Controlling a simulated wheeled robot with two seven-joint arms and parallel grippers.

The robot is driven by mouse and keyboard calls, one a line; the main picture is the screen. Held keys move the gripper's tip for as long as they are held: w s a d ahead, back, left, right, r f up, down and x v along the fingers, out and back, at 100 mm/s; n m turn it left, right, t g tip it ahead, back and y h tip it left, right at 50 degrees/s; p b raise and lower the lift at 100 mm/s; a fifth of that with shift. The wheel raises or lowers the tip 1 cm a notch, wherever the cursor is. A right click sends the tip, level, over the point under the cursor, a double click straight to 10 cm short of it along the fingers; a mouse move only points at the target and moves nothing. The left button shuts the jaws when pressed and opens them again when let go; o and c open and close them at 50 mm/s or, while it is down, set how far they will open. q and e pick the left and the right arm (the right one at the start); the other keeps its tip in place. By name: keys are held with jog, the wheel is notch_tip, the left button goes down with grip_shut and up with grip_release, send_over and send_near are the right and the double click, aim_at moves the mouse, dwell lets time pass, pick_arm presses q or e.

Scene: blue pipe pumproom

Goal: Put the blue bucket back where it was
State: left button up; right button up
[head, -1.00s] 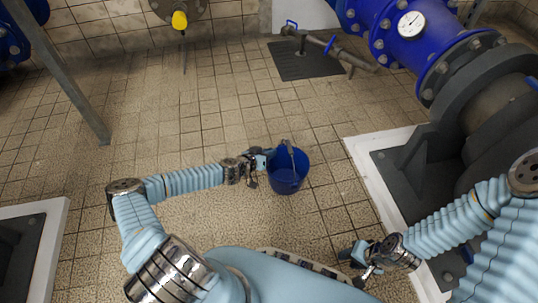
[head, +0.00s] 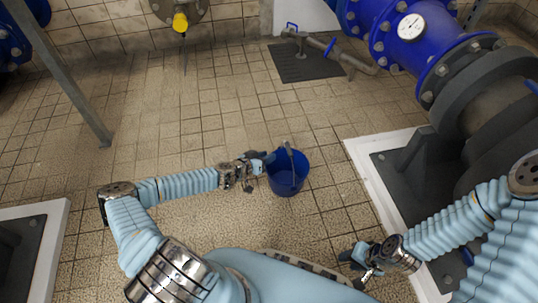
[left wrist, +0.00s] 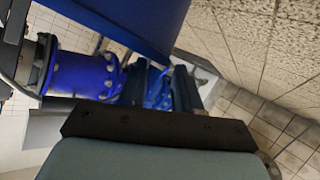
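The blue bucket (head: 287,181) appears to stand upright on the tiled floor in the middle of the head view. Its grey handle (head: 289,155) is raised over the opening. My left gripper (head: 263,161) is at the left side of the bucket's rim. Its fingers look apart in the left wrist view (left wrist: 160,88), with no handle or rim seen between them. The bucket's wall also fills the top of the left wrist view (left wrist: 120,22). Whether a finger touches the bucket is unclear. My right gripper (head: 354,268) is open and empty at the lower right, apart from the bucket.
A white-edged plinth (head: 358,160) with a large blue pipe (head: 425,50) stands at the right. A dark floor plate (head: 303,65) with a thin pipe lies at the back. A grey post (head: 75,90) slants at the left. The floor behind the bucket is clear.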

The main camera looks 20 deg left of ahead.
pick_arm(q)
jog(key=p+v, duration=0.1)
jog(key=v, duration=0.8)
jog(key=s+d+f+m+g+h, duration=0.1)
jog(key=s+d+g+h, duration=0.15)
jog(key=s+d, duration=0.45)
jog(key=s+d+f+g+h, duration=0.1)
jog(key=s+d+g, duration=0.25)
jog(key=d, duration=0.75)
jog(key=s+a+r+n+g+y, duration=0.1)
jog(key=s+n+g+y, duration=0.2)
jog(key=s, duration=0.6)
jog(key=shift+a+r+g+y, duration=0.35)
jog(key=shift+g+y, duration=0.4)
jog(key=shift+g, duration=0.45)
notch_tip(320, 180, up, 9)
jog(key=p, duration=0.9)
jog(key=shift+d+p, duration=0.25)
jog(key=shift+p, duration=0.1)
jog(key=shift+s+r, duration=0.1)
jog(key=shift+s, duration=0.05)
